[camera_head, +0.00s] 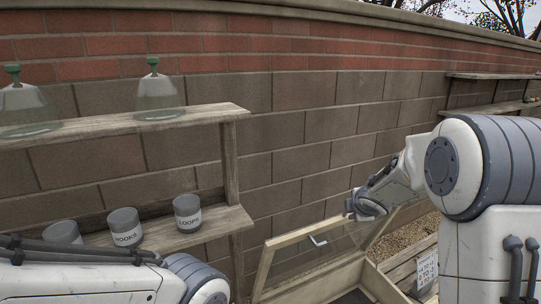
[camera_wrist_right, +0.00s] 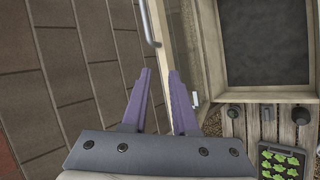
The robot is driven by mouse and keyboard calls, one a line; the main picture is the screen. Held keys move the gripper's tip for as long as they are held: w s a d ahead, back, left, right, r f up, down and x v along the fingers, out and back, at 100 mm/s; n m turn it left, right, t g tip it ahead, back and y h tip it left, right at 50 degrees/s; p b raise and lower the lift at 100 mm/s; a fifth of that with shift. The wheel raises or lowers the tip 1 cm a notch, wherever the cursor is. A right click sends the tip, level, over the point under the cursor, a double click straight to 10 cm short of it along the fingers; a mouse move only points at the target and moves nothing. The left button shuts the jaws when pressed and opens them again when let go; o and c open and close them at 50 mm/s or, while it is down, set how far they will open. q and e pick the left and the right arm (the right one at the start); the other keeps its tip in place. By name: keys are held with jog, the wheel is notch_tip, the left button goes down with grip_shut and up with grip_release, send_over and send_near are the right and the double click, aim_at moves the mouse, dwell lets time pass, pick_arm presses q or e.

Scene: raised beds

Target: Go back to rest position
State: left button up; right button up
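My right arm comes in from the right in the head view, its wrist (camera_head: 368,203) above a wooden cold frame (camera_head: 345,276). The frame's glazed lid (camera_head: 300,256) is raised and tilted, with a pale handle (camera_head: 318,241) on it.
A wooden shelf (camera_head: 170,122) at left holds glass cloches (camera_head: 158,96) above and labelled grey pots (camera_head: 188,212) below. A brick wall (camera_head: 300,110) stands behind. A seedling tray (camera_wrist_right: 283,162) and small pots (camera_wrist_right: 301,115) sit beside the frame.

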jog(key=s+a+f+m+g+y+b, duration=0.1)
jog(key=s+a+f+m+g+b, duration=0.2)
jog(key=s+a, duration=0.65)
jog(key=s+a+f+m+g, duration=0.15)
jog(key=s+a+m, duration=0.25)
jog(key=s+a, duration=0.55)
jog(key=s+a+f+m+g+b, duration=0.1)
jog(key=s+f+g, duration=0.1)
jog(key=s, duration=0.9)
jog(key=s+a+f+m+g+y+b, duration=0.1)
jog(key=s+a+f+m+g, duration=0.1)
jog(key=s, duration=0.9)
jog(key=shift+f+g, duration=0.45)
jog(key=shift+g, duration=0.1)
